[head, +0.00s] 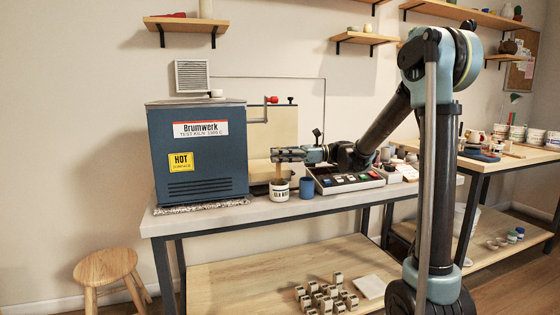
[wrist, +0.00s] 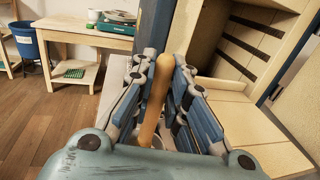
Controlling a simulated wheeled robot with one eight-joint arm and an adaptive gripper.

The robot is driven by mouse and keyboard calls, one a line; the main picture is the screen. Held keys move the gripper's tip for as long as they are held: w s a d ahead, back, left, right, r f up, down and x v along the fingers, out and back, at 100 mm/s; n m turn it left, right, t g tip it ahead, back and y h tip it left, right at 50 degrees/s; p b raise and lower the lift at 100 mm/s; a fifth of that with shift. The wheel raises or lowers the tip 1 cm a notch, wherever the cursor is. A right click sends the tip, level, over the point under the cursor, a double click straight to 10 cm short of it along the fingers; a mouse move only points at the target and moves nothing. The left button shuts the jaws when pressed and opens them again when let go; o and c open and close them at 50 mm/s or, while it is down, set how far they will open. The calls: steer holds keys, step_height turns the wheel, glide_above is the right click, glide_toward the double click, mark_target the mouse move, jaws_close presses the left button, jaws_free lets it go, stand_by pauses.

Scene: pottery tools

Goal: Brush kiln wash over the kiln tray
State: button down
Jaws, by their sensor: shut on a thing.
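My gripper (head: 290,155) is shut on the wooden handle of a brush, just above a white pot labelled as wash (head: 279,190) on the bench. In the wrist view the tan brush handle (wrist: 157,95) stands between the two fingers. The handle runs down toward the pot in the head view; the bristles are hidden, and I cannot tell how deep they sit. The blue kiln (head: 198,150) stands left of the pot. Its cream-lined interior (wrist: 260,45) shows open in the wrist view. I cannot pick out the kiln tray with certainty.
The cream kiln door (head: 272,138) stands behind the pot. Small blocks (head: 325,296) and a pale slab (head: 370,287) lie on the lower shelf. A stool (head: 105,264) stands left.

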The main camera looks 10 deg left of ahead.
steer(key=shift+r, duration=3.95)
